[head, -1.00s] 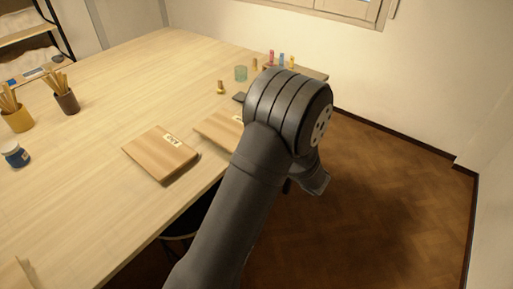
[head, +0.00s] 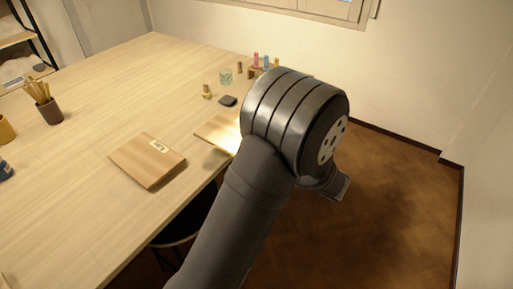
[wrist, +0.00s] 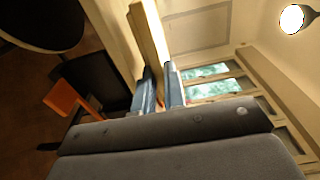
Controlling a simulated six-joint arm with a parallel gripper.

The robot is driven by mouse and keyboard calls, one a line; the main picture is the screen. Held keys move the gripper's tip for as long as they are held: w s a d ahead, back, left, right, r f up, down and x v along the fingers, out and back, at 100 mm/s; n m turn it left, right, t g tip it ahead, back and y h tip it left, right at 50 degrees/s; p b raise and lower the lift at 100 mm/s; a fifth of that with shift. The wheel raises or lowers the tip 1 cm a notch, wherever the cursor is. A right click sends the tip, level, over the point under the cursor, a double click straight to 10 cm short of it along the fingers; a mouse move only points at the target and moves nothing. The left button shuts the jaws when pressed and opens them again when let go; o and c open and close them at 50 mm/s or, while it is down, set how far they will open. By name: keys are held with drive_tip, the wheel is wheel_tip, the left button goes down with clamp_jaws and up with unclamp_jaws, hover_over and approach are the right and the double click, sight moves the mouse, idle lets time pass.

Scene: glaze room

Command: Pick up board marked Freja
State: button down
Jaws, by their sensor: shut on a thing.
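My gripper (wrist: 160,90) shows in the wrist view, its two blue-grey fingers shut on the edge of a pale wooden board (wrist: 148,32). In the head view my arm hides the gripper and much of this board (head: 216,133), which shows at the table's edge, brightly lit. Its label is hidden now, so I cannot read whether it says Freja. A second wooden board (head: 140,163) lies on the table to the left, with a small white label whose writing is too small to read.
The table (head: 90,110) holds a dark cup of sticks (head: 51,111), a glass jar (head: 226,76), a small bottle (head: 207,92) and a dark flat item (head: 228,101). Coloured bottles stand at the far edge. The table middle is clear. Open floor (head: 400,200) lies right.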

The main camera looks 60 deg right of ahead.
drive_tip(key=s+r, duration=0.2)
drive_tip(key=s, duration=0.4)
drive_tip(key=shift+a, duration=0.15)
drive_tip(key=shift+r, duration=0.1)
